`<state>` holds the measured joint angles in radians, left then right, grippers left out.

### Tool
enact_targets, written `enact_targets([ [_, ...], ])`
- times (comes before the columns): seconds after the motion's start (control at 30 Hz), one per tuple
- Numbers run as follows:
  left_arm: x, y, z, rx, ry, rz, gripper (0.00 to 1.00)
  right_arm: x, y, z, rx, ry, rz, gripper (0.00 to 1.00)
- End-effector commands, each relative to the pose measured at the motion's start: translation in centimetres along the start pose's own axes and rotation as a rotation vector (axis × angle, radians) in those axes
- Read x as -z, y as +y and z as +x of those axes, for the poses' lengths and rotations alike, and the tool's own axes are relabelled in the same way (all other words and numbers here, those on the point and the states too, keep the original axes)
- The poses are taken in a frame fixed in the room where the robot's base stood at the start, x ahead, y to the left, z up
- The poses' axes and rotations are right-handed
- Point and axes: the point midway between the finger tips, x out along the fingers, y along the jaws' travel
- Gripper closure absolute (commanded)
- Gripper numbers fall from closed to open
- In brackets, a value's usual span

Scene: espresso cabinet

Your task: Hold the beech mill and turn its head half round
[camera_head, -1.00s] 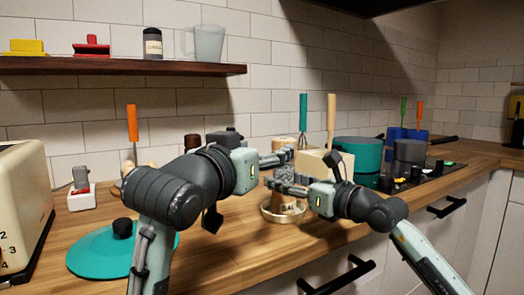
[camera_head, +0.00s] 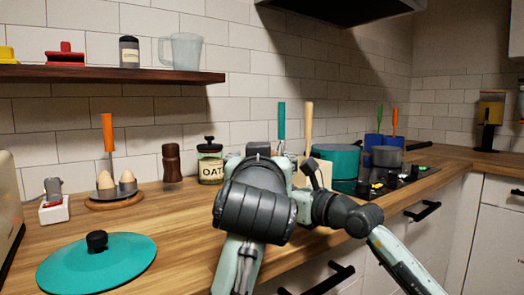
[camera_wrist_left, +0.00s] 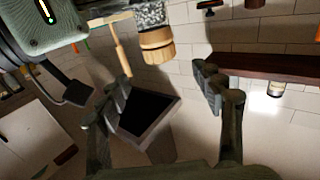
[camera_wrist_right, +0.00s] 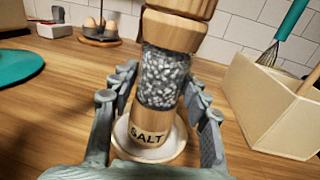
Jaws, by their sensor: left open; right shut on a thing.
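The beech mill (camera_wrist_right: 163,75) has a pale wooden head, a clear middle full of white crystals and a wooden base marked SALT. In the right wrist view it stands in a pale round dish (camera_wrist_right: 176,152), between the fingers of my right gripper (camera_wrist_right: 158,88), which is shut on it. The left wrist view, turned upside down, shows the mill's head (camera_wrist_left: 157,46) near the top edge. My left gripper (camera_wrist_left: 160,82) is open and empty, its fingers apart from the head. In the head view my left arm hides the mill and most of both grippers.
A dark brown mill (camera_head: 171,165), an OATS jar (camera_head: 210,163) and an egg holder (camera_head: 116,192) stand left of my arms. A teal lid (camera_head: 97,265) lies in front. A utensil box (camera_wrist_right: 270,105) stands close right of the beech mill. A teal pot (camera_head: 337,160) is beyond.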

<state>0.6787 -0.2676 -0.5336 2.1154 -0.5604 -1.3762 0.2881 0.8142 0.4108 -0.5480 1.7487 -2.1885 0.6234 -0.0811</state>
Motion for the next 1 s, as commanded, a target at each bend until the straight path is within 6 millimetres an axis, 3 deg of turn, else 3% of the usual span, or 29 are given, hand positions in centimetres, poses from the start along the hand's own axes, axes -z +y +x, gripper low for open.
enact_targets([
  [0.3,0.0,-0.1,6.5,0.001,0.0,0.003,0.33,0.0,0.0,0.0,0.0,-0.001,0.0,1.0],
  [0.5,0.0,0.0,9.1,-0.001,0.0,0.001,0.33,0.0,0.0,0.0,0.0,-0.001,0.0,1.0],
  [0.9,0.0,0.0,10.0,-0.002,0.0,0.0,0.33,0.0,0.0,0.0,0.001,-0.001,-0.001,1.0],
  [1.0,0.0,0.0,10.0,-0.002,0.0,0.0,0.43,0.0,0.0,0.0,0.001,-0.001,0.0,1.0],
])
